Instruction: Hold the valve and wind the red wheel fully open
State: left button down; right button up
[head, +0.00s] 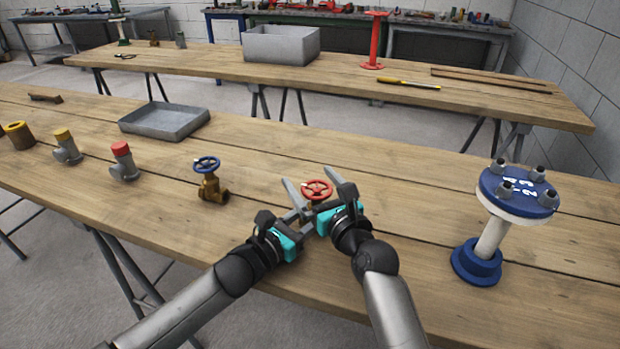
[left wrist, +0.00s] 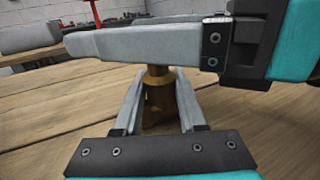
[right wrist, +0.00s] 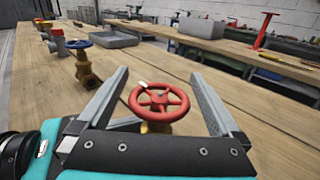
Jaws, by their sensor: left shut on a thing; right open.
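The brass valve with the red wheel (head: 317,189) stands on the near bench in front of me. My left gripper (left wrist: 160,85) is shut on the brass valve body (left wrist: 158,100), one finger on each side, below the wheel. My right gripper (right wrist: 160,80) is open, with one finger on either side of the red wheel (right wrist: 159,101). I see gaps between the wheel rim and both fingers in the right wrist view. In the left wrist view a right gripper finger crosses above the valve and hides the wheel.
A brass valve with a blue wheel (head: 208,178) stands to the left, beyond it a red-capped fitting (head: 123,162). A grey tray (head: 165,120) lies farther back. A blue-and-white flanged pipe piece (head: 490,238) stands at right. The bench between is clear.

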jog(key=shift+w+a, duration=0.2)
jog(key=shift+w, duration=0.2)
jog(key=c, duration=1.3)
